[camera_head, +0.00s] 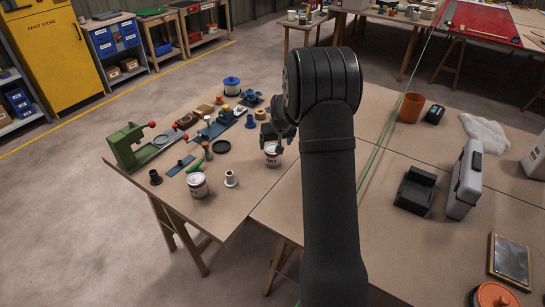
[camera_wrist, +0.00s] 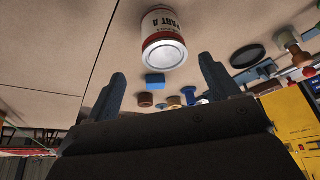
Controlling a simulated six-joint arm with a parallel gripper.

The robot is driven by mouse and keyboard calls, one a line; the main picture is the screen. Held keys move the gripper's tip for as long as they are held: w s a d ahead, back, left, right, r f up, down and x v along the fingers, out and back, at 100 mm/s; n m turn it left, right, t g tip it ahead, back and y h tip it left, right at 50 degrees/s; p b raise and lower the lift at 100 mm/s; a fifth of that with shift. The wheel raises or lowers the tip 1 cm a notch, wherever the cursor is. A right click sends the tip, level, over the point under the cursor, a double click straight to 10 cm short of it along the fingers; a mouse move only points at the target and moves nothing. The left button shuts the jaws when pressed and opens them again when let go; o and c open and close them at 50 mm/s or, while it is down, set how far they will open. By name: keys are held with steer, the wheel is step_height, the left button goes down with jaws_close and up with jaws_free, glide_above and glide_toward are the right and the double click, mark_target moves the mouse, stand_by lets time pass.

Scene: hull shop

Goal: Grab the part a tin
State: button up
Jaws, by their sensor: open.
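A white and dark red tin (camera_wrist: 162,22) with a grey lid stands on the workbench; its label reads PART A, upside down in the wrist view. In the head view the tin (camera_head: 272,160) stands just below my gripper (camera_head: 274,134), partly covered by it. My gripper (camera_wrist: 163,80) is open and empty in the wrist view. The tin shows beyond the fingertips, roughly in line with the gap and apart from both fingers. A second, similar tin (camera_head: 198,186) stands nearer the bench's front left edge; its label is too small to read.
A green vise-like tool (camera_head: 126,147) and several small parts crowd the bench's left side. An orange pot (camera_head: 411,108) and a grey case (camera_head: 467,180) are to the right.

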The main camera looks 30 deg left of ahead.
mark_target(272, 149)
steer(key=shift+s+a+x, duration=0.1)
steer(key=shift+a+x, duration=0.05)
steer(key=shift+x, duration=1.85)
steer(key=shift+s+a+x, duration=0.1)
steer(key=shift+x, duration=1.9)
steer(key=shift+r, duration=0.1)
steer(key=c, duration=1.3)
